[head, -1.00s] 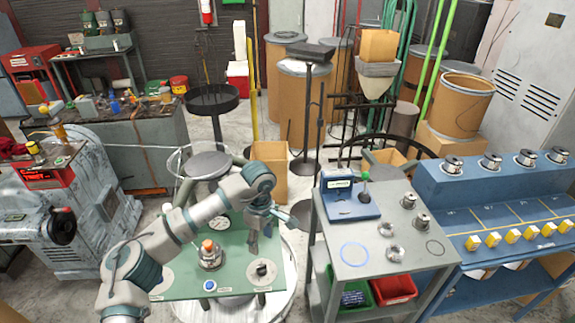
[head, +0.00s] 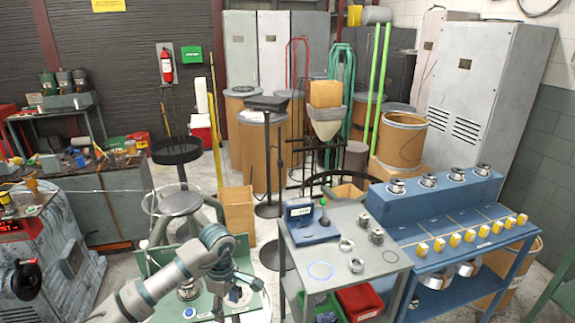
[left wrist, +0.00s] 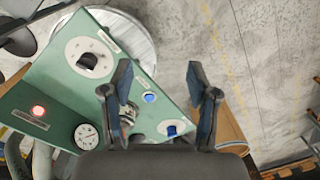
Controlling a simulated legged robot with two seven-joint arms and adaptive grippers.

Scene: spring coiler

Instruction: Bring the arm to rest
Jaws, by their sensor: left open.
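My left arm (head: 165,287) reaches in from the lower left of the head view, bent over a green panel (head: 150,262). My left gripper (head: 237,288) hangs at the arm's end near the panel's right side. In the left wrist view the gripper (left wrist: 160,75) has its two dark fingers spread, with nothing between them. My right gripper is not in view.
A grey cart (head: 368,262) with a blue scale (head: 308,222) and metal rings stands right of the arm. A blue bench (head: 465,220) with spools and yellow tags is farther right. A round black stand (head: 177,150) and a cardboard box (head: 238,212) are behind the arm.

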